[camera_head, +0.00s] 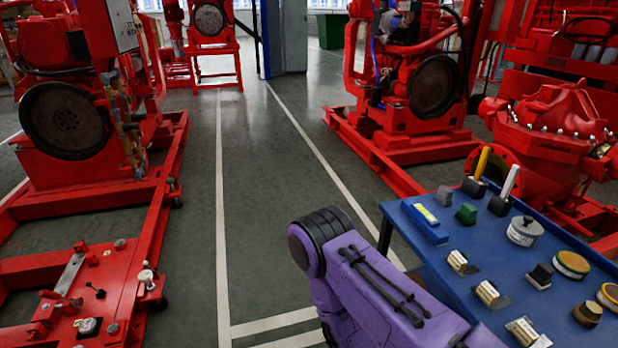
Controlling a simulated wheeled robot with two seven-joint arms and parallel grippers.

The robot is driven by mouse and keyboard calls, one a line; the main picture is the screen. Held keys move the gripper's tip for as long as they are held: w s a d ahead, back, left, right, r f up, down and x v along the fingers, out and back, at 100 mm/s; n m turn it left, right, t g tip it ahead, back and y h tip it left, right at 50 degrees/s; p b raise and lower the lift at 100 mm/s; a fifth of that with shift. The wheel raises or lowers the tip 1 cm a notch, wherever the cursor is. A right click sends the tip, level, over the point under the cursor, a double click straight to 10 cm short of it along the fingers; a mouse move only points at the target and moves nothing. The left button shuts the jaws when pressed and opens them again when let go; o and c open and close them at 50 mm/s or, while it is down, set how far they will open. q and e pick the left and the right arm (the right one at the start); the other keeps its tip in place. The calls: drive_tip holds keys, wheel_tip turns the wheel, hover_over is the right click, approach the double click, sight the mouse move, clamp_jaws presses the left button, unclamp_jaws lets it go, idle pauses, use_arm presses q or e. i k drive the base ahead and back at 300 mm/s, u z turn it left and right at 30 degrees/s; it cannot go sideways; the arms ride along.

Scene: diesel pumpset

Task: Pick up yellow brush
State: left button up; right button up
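A brush with an upright yellow handle (482,163) and a dark head stands near the far left corner of the blue table (398,224). A similar brush with a white handle (510,181) stands just right of it. One purple arm link of mine rises from the bottom centre, left of the table and apart from the yellow brush. Neither of my grippers shows in this view, so their state is hidden.
Red pumpsets (425,95) stand behind and at the left (75,120). The grey floor aisle between them is clear.

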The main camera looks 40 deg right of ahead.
sight(485, 154)
drive_tip(key=z, duration=0.6)
drive_tip(key=i, duration=1.8)
drive_tip(key=z, duration=3.75)
drive_tip(key=i, duration=0.15)
drive_tip(key=u, duration=0.25)
